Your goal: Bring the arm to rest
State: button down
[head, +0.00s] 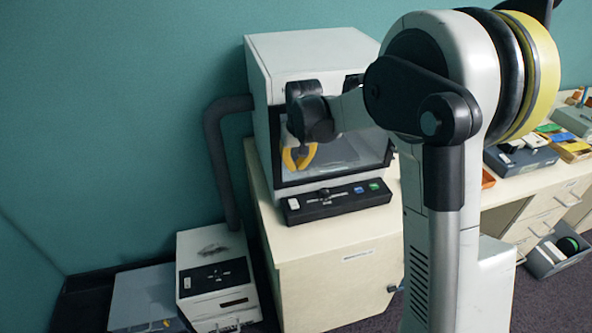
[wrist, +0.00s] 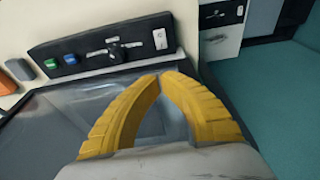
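My gripper (head: 301,170) is in front of the glass window of a white boxy machine (head: 315,52). Its two curved yellow fingers point down in the head view. In the wrist view, my gripper (wrist: 161,77) shows the fingertips meeting or almost meeting, with nothing seen between them. My gripper is above the black control panel (head: 335,203) and appears apart from it. The wrist view shows this panel (wrist: 85,63) with a knob, green and blue buttons and a white switch.
The machine stands on a cream cabinet (head: 345,265). A grey duct (head: 222,165) runs down its left side to a white floor unit (head: 214,265). A bench with trays (head: 522,160) is at the right, above a grey bin (head: 557,257). The teal wall (head: 110,110) is behind.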

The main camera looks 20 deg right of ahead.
dwell(0.4)
jog(key=s+r+t+b, duration=0.2)
jog(key=s+r+b, duration=0.35)
jog(key=s, duration=0.75)
jog(key=s+f+t+b, duration=0.1)
jog(key=s+f+b, duration=0.1)
jog(key=s, duration=0.6)
jog(key=s+f+t+b, duration=0.1)
jog(key=s+f+b, duration=0.1)
jog(key=s, duration=0.6)
jog(key=shift+s+a+f, duration=0.2)
jog(key=shift+a+f, duration=0.05)
jog(key=shift+f, duration=0.5)
